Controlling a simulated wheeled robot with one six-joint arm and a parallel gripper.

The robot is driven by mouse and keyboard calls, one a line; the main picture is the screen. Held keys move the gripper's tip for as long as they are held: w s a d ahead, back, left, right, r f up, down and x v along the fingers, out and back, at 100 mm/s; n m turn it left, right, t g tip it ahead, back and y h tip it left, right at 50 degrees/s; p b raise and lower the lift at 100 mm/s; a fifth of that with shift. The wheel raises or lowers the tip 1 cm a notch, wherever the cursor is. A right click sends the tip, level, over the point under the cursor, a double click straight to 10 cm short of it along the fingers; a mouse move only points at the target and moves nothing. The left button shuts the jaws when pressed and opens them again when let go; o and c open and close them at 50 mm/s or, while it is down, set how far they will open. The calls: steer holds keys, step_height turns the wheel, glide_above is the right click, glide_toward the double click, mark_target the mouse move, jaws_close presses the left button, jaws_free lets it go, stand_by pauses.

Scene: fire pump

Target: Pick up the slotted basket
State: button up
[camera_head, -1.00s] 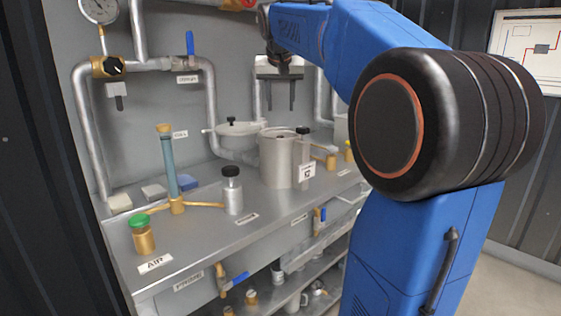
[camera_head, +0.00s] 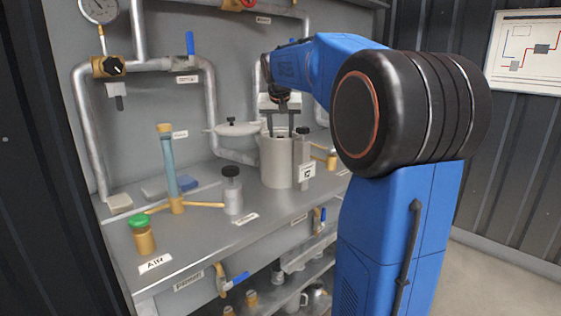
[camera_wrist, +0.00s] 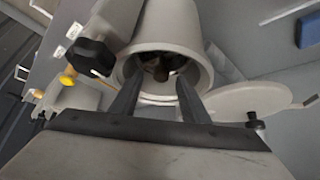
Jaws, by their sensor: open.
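A grey cylindrical pot (camera_head: 277,168) stands open on the bench; the wrist view looks into its mouth past its pale outer wall (camera_wrist: 178,25). A small dark brownish part (camera_wrist: 160,68) shows inside the pot. I cannot tell whether it belongs to the slotted basket, and no slots are visible. My gripper (camera_head: 280,133) is open, pointing down over the pot. In the wrist view its two dark fingers (camera_wrist: 158,88) are spread at the pot's mouth, one on each side of the part inside. They appear to hold nothing.
A round lid-like disc (camera_head: 237,128) lies left of the pot. A post with a black knob (camera_wrist: 95,55) stands close beside the pot. A grey bottle (camera_head: 232,190), a teal tube (camera_head: 168,165) and a green-capped brass valve (camera_head: 142,232) stand further left.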

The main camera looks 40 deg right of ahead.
mark_target(281, 137)
steer(key=shift+x, duration=2)
steer(key=shift+a, duration=0.1)
jaws_close()
steer(key=shift+r, duration=0.15)
